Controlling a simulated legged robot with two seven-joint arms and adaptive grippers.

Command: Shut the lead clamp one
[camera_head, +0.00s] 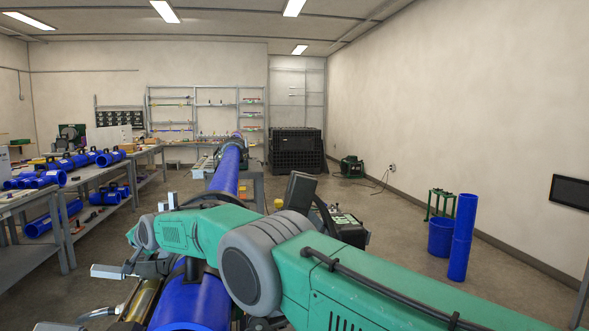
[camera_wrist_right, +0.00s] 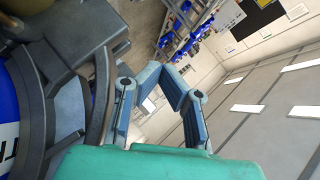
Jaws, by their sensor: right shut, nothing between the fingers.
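A blue pipe (camera_head: 187,302) runs away from me through the cart. A dark grey clamp (camera_head: 148,265) with a silver block (camera_head: 108,271) on its left lies by the near pipe, partly hidden by my right arm. In the right wrist view a dark clamp jaw (camera_wrist_right: 68,90) curves beside the blue pipe (camera_wrist_right: 9,118). I cannot tell which clamp is lead clamp one, or whether it is fully shut. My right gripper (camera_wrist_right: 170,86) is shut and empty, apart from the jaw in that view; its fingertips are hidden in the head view. My left gripper is out of view.
My green right arm crosses over the near pipe. A bench (camera_head: 102,202) with blue fittings stands at the left. A black case (camera_head: 345,226) sits right of the pipe.

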